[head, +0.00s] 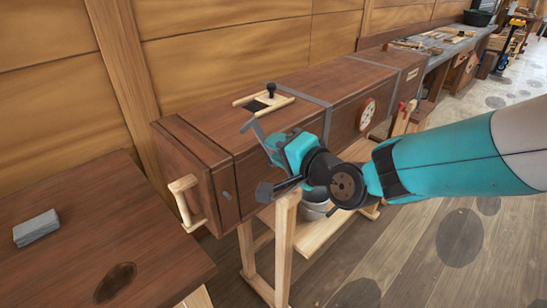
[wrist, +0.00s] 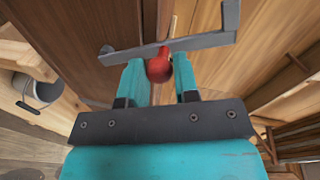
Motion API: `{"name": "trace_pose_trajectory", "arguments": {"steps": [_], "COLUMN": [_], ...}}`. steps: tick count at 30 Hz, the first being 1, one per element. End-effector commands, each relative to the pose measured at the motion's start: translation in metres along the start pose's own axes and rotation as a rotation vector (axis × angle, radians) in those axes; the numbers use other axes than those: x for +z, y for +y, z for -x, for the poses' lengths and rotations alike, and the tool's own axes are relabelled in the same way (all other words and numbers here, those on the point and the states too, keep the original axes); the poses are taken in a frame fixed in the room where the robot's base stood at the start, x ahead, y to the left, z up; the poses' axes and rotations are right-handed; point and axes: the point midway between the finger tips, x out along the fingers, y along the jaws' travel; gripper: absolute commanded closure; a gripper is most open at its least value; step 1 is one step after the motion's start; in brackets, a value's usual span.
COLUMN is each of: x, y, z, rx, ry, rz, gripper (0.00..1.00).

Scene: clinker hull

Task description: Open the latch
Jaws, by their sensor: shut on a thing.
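The latch is a grey metal bar (wrist: 205,42) with a bent end and a red knob (wrist: 159,66), set against brown wood in the wrist view. The bar (head: 259,138) also shows in the head view, standing tilted at the front of the long wooden chest (head: 305,80). My gripper (wrist: 158,72) has its teal fingers on either side of the red knob and is shut on it. In the head view my gripper (head: 273,150) is at the chest's front side, and it hides the knob.
A wooden sliding frame with a black knob (head: 270,91) sits on the chest top. A round dial (head: 366,113) is on its front. A wooden handle (head: 183,200) sticks out from the near end. A grey block (head: 36,228) lies on the left bench (head: 85,215). A bucket (wrist: 42,90) stands below.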

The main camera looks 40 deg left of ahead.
Motion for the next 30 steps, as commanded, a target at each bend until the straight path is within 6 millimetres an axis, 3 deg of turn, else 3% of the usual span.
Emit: {"name": "trace_pose_trajectory", "arguments": {"steps": [15, 30], "x": [-0.044, -0.065], "y": [0.006, 0.017], "z": [-0.002, -0.005], "rx": [0.017, 0.028], "ry": [-0.089, -0.144], "rz": [-0.470, -0.745], "gripper": [1.00, 1.00]}}
